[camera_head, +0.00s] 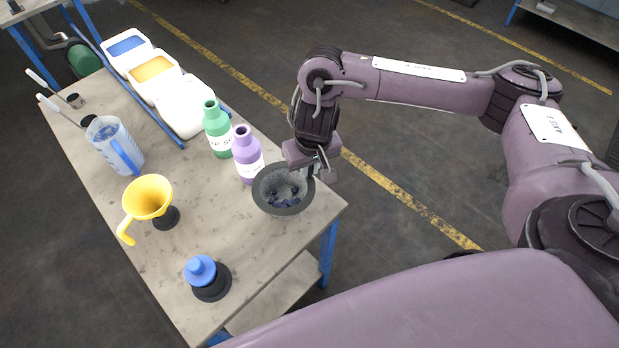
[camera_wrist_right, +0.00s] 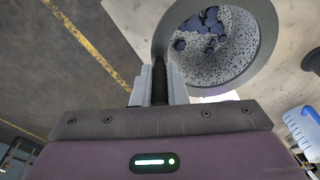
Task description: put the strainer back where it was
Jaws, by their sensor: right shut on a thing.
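The strainer (camera_head: 265,205) is a round, dark-rimmed bowl with a grey speckled inside and several dark blue lumps in it. It is at the right corner of the table (camera_head: 240,262), in front of the purple bottle (camera_head: 247,160). My right gripper (camera_head: 318,170) is at its right side, shut on its dark handle. In the right wrist view, the handle stands between the fingers (camera_wrist_right: 160,88) and the strainer's bowl (camera_wrist_right: 268,38) shows beyond them. I cannot tell whether the strainer touches the table. My left gripper is not in view.
A green bottle (camera_head: 217,130) stands behind the purple one. A yellow funnel (camera_head: 150,194), a blue-topped black item (camera_head: 201,272) and a jug (camera_head: 112,150) stand on the table. The table's middle is clear.

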